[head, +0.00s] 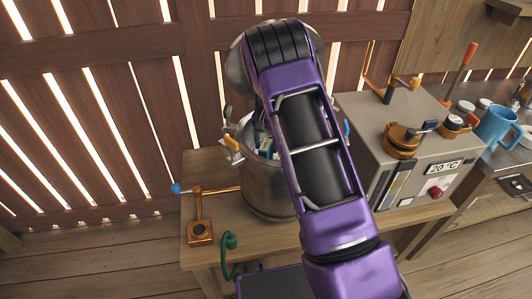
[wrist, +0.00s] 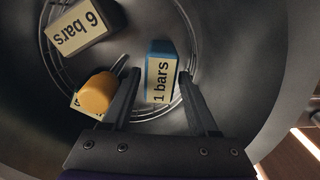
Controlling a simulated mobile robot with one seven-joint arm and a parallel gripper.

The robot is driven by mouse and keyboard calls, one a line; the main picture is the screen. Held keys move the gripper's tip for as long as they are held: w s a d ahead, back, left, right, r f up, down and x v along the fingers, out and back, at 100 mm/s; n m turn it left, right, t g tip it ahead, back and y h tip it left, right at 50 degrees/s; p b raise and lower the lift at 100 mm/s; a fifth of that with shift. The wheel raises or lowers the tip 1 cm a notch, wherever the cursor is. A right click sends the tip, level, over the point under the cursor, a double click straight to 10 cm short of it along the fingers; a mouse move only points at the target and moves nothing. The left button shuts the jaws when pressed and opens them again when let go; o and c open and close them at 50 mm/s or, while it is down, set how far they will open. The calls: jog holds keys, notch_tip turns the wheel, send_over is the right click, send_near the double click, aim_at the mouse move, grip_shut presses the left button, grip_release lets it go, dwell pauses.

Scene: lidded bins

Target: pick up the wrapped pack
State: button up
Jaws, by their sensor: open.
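In the wrist view, a blue pack (wrist: 160,80) with a cream label reading "1 bars" stands inside a round metal bin (wrist: 240,75). My gripper (wrist: 158,72) is open, with one finger on each side of this pack. I cannot tell whether either finger touches it. A dark pack (wrist: 82,28) labelled "6 bars" lies at the upper left. An orange-yellow item (wrist: 97,93) sits just left of the left finger, with a partly hidden label beside it. In the head view the bin (head: 268,192) stands on a wooden table, and my arm hides the gripper.
A grey machine (head: 415,110) with a "20 °C" display stands right of the bin. An orange crank-like fixture (head: 200,232) and a green hook (head: 230,242) are at the table's left front. A blue mug (head: 497,125) is far right. The bin's curved wall surrounds the gripper.

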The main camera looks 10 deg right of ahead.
jog(key=shift+f, duration=0.9)
grip_shut()
jog(key=shift+r, duration=0.1)
